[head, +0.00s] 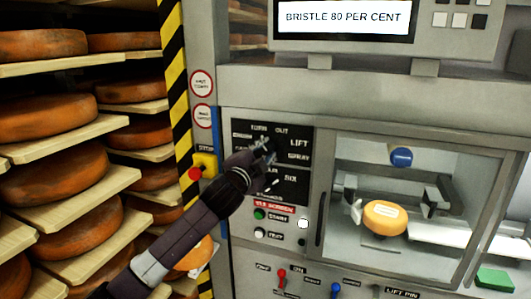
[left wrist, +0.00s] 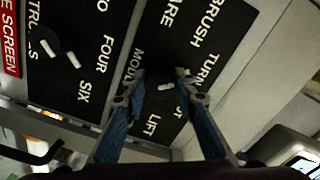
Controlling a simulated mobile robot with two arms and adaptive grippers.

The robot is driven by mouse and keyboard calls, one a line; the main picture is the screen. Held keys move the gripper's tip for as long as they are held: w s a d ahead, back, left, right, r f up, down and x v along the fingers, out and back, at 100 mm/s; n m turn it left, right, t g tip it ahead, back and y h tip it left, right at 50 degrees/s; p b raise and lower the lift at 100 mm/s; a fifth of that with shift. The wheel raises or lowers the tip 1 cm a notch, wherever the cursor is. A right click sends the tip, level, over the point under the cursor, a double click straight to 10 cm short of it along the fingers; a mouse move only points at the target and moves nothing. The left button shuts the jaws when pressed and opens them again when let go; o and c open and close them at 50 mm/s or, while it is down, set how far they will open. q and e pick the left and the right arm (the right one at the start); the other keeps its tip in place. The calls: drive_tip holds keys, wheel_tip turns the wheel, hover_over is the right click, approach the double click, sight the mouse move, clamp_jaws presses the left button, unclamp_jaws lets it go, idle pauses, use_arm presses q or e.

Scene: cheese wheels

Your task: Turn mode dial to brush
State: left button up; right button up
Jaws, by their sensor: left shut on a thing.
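The mode dial (left wrist: 165,88) is a dark knob with a white mark on a black panel (left wrist: 205,60), seen between my fingertips in the left wrist view. Labels around it include BRUSH, TURN and LIFT. My left gripper (left wrist: 162,80) is shut on the dial, one blue-linked finger on each side. In the head view my left gripper (head: 267,148) reaches up to the upper part of the black panel (head: 299,170) and largely hides the dial. I cannot tell for certain which label the white mark points at. My right gripper is out of view.
A second dial (left wrist: 60,53) with FOUR and SIX labels sits beside the mode dial. Below are a green start button (head: 260,214) and a red switch (head: 282,277). A red stop button (head: 196,173) is left. A window shows an orange cheese wheel (head: 384,217). A screen (head: 345,18) reads BRISTLE 80 PER CENT.

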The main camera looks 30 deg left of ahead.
use_arm(q)
drive_tip(key=n, duration=0.5)
drive_tip(key=shift+d+f+n, duration=0.1)
drive_tip(key=shift+f+n, duration=0.05)
drive_tip(key=shift+n, duration=0.15)
idle(0.4)
drive_tip(key=o, duration=1.1)
drive_tip(key=v, duration=1.2)
drive_tip(key=shift+f, duration=0.1)
